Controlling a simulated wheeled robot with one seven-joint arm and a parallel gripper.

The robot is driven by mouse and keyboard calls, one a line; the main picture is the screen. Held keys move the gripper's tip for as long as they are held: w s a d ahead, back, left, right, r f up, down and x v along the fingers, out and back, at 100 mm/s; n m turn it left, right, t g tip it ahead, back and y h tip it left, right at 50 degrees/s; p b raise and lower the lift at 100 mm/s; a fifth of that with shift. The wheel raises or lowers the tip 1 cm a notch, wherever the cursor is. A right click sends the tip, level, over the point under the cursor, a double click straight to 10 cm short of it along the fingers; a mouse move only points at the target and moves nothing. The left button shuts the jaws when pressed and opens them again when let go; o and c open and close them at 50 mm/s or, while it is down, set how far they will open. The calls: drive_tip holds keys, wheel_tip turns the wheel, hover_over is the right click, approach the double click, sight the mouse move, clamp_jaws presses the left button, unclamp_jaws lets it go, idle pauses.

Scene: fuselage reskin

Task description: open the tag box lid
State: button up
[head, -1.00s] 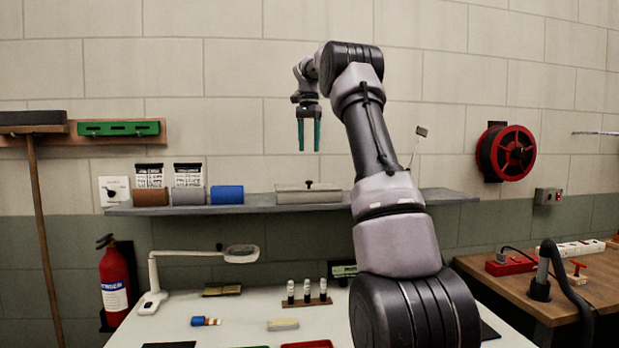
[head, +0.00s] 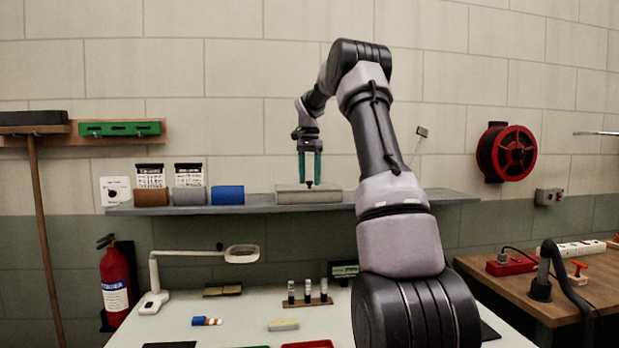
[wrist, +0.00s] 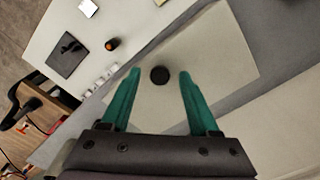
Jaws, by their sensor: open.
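The tag box (head: 308,197) is a flat grey box on the wall shelf. Its pale lid (wrist: 215,60) lies flat on top, with a small dark round knob (wrist: 159,75) near the middle. My gripper (head: 310,182) points down over the lid, with its two green fingers open on either side of the knob in the head view. In the wrist view the knob sits between the fingertips of my gripper (wrist: 160,73), with a gap on both sides. The fingers hold nothing. I cannot tell how far the tips are above the lid.
The shelf (head: 270,206) also bears brown, grey and blue rolls (head: 227,195) left of the box, with two labelled cards behind. A white bench (head: 240,310) below holds a lamp (head: 242,254) and small vials. The wall is close behind the shelf.

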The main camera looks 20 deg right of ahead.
clamp_jaws()
idle(1.4)
